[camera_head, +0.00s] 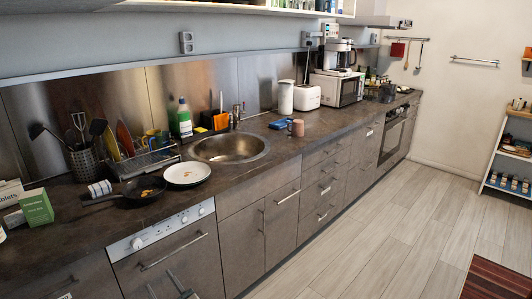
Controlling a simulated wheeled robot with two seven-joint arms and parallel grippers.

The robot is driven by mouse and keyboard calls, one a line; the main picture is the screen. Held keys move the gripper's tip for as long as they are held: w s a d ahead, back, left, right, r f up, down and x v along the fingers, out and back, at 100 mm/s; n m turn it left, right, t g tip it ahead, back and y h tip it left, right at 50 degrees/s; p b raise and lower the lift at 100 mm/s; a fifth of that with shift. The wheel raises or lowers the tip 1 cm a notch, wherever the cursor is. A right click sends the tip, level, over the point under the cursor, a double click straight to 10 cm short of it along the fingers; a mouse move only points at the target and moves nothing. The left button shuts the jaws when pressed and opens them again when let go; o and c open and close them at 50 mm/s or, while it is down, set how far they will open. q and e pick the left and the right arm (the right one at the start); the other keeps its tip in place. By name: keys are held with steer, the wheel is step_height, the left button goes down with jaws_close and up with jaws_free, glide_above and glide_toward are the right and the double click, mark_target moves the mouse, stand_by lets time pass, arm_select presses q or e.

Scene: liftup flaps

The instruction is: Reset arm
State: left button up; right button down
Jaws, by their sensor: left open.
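My left gripper (176,286) shows only in small part at the bottom edge, in front of the dishwasher front (165,262). It is dark and its jaws are open, with nothing seen between them. Most of my left arm is out of the picture. My right gripper is not in view. The wall cabinet (250,9) shows only its lower edge at the top, with some small items on its shelf; whether it has a flap and how that stands is cut off.
The counter holds a black pan (139,190), a white plate (187,173), a dish rack (146,162), a utensil holder (88,165), a green box (37,207), a mug (297,128) and a microwave (338,88). A sink (230,148) is set in it.

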arm_select(q)
steer(key=s+d+f+n+g+h, duration=0.1)
steer(key=s+d+f+n+h, duration=0.2)
steer(key=f, duration=0.6)
steer(key=s+d+f+n+g+h, duration=0.1)
steer(key=s+d+f+h, duration=0.3)
steer(key=f, duration=0.5)
steer(key=s+d+f+n+g+h, duration=0.15)
steer(key=s+f, duration=0.35)
steer(key=f, duration=0.5)
steer(key=s+d+f+n+h, duration=0.2)
steer(key=s+d+f+n, duration=0.1)
steer(key=s, duration=0.5)
steer(key=s+d+f+n+g+h, duration=0.1)
steer(key=s+d+f+n, duration=0.3)
steer(key=s+f+n, duration=0.2)
steer(key=s+d+f+n+h, duration=0.2)
steer(key=s+d+f+n, duration=0.2)
steer(key=s+n, duration=0.3)
steer(key=s, duration=0.4)
steer(key=shift+f+g+h, duration=0.35)
steer(key=shift+f, duration=0.05)
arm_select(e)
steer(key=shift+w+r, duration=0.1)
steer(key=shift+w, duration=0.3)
arm_select(q)
steer(key=shift+w+n, duration=0.1)
steer(key=shift+n, duration=0.15)
